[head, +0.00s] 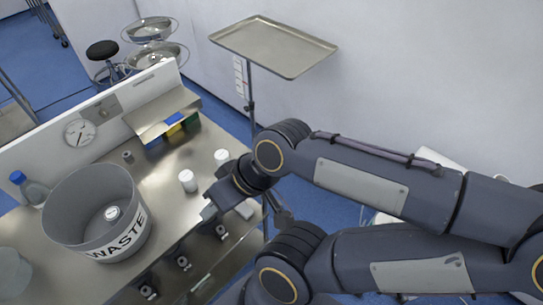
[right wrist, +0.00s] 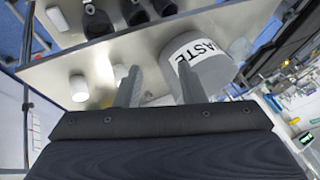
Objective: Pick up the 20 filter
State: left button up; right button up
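Two small white cylinders stand on the metal table in the head view, one (head: 188,181) left of my right gripper and one (head: 222,157) behind it. Another white round piece (head: 112,213) lies inside the grey WASTE bin (head: 72,232). No filter number is readable, so I cannot tell which one is the 20 filter. My right gripper (head: 226,209) is over the table's right part. The right wrist view shows its two fingers (right wrist: 158,72) apart, with nothing held, a white cylinder (right wrist: 78,88) to the left and the WASTE bin (right wrist: 203,65) to the right. My left gripper is not visible.
A blue-capped bottle (head: 33,190) stands behind the bin. A round gauge (head: 79,132) is on the back panel. A raised shelf (head: 160,112) has coloured boxes under it. A tray stand (head: 274,46) is beyond the table. Bare table lies between bin and cylinders.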

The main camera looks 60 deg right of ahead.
aim_at(222, 157)
jog(key=z, duration=1.4)
jog(key=l+u, duration=0.35)
jog(key=i+l+u, duration=0.1)
jog(key=u, duration=0.3)
jog(key=l+u, duration=0.35)
